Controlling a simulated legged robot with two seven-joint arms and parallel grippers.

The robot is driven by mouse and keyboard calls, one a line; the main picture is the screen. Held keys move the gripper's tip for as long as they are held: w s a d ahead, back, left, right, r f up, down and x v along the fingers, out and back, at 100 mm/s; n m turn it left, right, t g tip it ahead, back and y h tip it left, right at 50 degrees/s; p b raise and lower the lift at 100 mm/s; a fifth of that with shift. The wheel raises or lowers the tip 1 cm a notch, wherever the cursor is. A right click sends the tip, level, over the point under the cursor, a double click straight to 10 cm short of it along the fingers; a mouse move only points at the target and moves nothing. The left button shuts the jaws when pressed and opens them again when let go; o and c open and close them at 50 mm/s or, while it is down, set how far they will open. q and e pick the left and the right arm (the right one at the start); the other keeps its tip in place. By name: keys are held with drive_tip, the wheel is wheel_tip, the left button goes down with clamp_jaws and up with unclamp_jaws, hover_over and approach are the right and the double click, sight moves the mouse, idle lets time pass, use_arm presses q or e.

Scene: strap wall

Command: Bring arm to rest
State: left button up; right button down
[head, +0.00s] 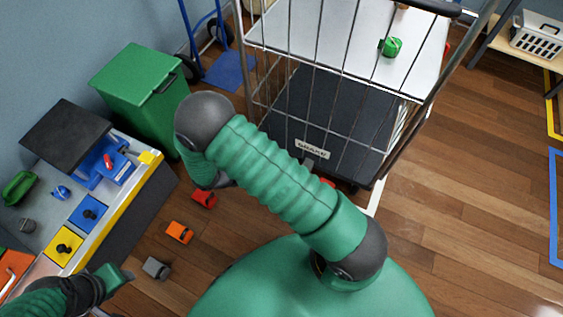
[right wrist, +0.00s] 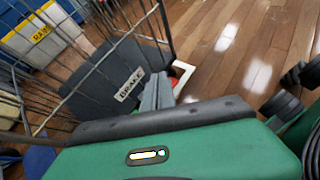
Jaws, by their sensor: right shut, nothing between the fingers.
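My right gripper (right wrist: 157,92) shows in the right wrist view as grey fingers closed together with nothing between them. Beyond them are a wire cage and a dark panel with a "BRAKE" label (right wrist: 130,84). In the head view my large green arm crosses the middle and bends down at a dark joint; its gripper is hidden there. The end of my left arm (head: 113,280) is at the lower left, beside the workbench. Its fingers are not clear enough to tell whether they are open.
The wire cage cart (head: 345,110) stands ahead with a green item (head: 391,47) on its white shelf. A green bin (head: 137,90) and a workbench (head: 128,210) are at the left. Toy cars, one orange (head: 179,232), lie on the floor.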

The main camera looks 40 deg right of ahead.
use_arm(q)
drive_tip(key=shift+r+p, duration=0.4)
drive_tip(key=shift+r, duration=0.35)
use_arm(e)
drive_tip(key=shift+s+a+r+m+y, duration=0.1)
drive_tip(key=shift+a+r+m+y, duration=0.1)
drive_tip(key=shift+r, duration=0.3)
drive_tip(key=shift+s+a+r+m+y, duration=0.1)
drive_tip(key=shift+r+m, duration=0.1)
drive_tip(key=shift+r, duration=0.25)
